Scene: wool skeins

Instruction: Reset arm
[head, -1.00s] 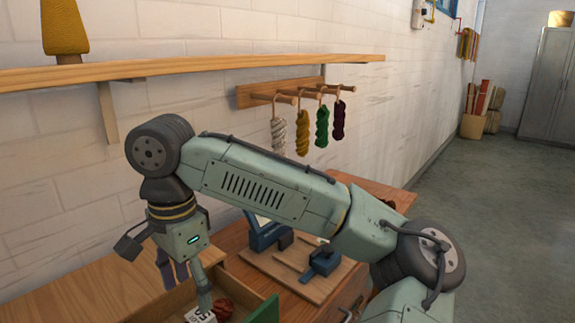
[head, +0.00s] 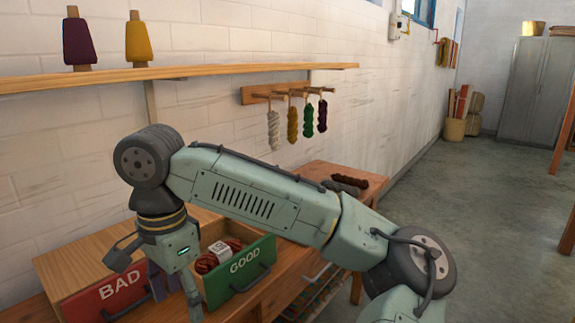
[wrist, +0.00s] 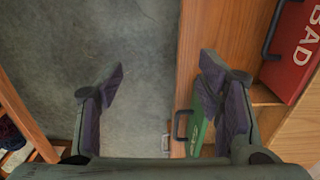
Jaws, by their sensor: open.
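My gripper (wrist: 161,72) is open and empty in the wrist view, with floor and the bench's wooden edge beneath its spread fingers. In the head view my gripper (head: 174,288) is partly cut off and hangs in front of the drawers. A dark red skein with a white label (head: 218,254) lies in the open drawer with the green GOOD front (head: 246,272). The red BAD drawer front (head: 118,294) is to its left. The green front (wrist: 199,132) shows behind my right finger in the wrist view, and the BAD front (wrist: 296,52) is at upper right.
White, yellow, green and dark purple skeins (head: 297,122) hang from a wall peg rack (head: 262,94). Purple and yellow cones (head: 138,40) stand on the wall shelf (head: 200,71). Dark skeins (head: 354,181) lie on the bench top (head: 316,172). Open floor (head: 475,215) extends to the right.

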